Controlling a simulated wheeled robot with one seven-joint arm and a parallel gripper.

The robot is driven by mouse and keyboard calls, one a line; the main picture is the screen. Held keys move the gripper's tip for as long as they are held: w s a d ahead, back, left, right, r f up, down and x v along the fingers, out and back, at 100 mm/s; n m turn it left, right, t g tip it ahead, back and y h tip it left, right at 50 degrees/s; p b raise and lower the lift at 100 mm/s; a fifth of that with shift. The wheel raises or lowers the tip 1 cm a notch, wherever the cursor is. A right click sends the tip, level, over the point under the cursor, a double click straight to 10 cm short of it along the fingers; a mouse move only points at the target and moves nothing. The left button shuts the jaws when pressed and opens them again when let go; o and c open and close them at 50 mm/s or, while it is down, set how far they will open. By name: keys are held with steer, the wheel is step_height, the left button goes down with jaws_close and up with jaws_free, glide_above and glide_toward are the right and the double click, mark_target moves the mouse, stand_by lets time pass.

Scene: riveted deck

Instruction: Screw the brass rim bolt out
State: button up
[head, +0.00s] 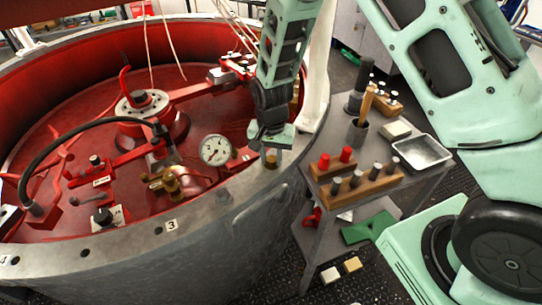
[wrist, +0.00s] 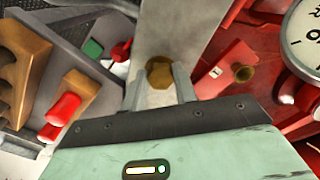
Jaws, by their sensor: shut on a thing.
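The brass rim bolt (head: 271,160) stands upright on the grey rim (head: 232,189) of the large red-lined vessel, in the head view. My gripper (head: 271,151) comes down on it from above, with its fingers on either side of the bolt. In the wrist view the bolt's brown-gold head (wrist: 160,72) sits between the two grey fingertips of my gripper (wrist: 160,88), which is shut on it. The lower part of the bolt and its thread are hidden, so I cannot tell how deep it sits.
A white dial gauge (head: 215,150) and a brass valve (head: 165,184) are inside the vessel, left of my gripper. To the right, a grey side table (head: 336,201) holds wooden blocks with red and grey pegs (head: 366,184) and a metal tray (head: 422,153).

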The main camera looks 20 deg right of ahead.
steer(key=n, duration=0.5)
steer(key=shift+s+d+f+n, duration=0.1)
steer(key=shift+f+n, duration=0.05)
steer(key=shift+n, duration=0.15)
steer(key=n, duration=0.5)
steer(key=shift+d, duration=0.1)
steer(key=n, duration=0.6)
steer(key=shift+d, duration=0.1)
steer(key=n+p, duration=0.1)
steer(key=n, duration=0.4)
steer(key=shift+p, duration=0.4)
steer(key=n+p, duration=0.1)
steer(key=n, duration=0.2)
steer(key=n+p, duration=0.1)
steer(key=n, duration=0.1)
steer(key=shift+w+n, duration=0.2)
steer(key=shift+n, duration=0.2)
steer(key=n+p, duration=0.2)
steer(key=n, duration=0.3)
steer(key=shift+p, duration=0.35)
steer(key=n+p, duration=0.3)
steer(key=n, duration=0.2)
steer(key=shift+w+n, duration=0.15)
steer(key=shift+n, duration=0.25)
steer(key=n+p, duration=0.2)
steer(key=n, duration=0.3)
steer(key=shift+a, duration=0.2)
steer(key=shift+p, duration=0.3)
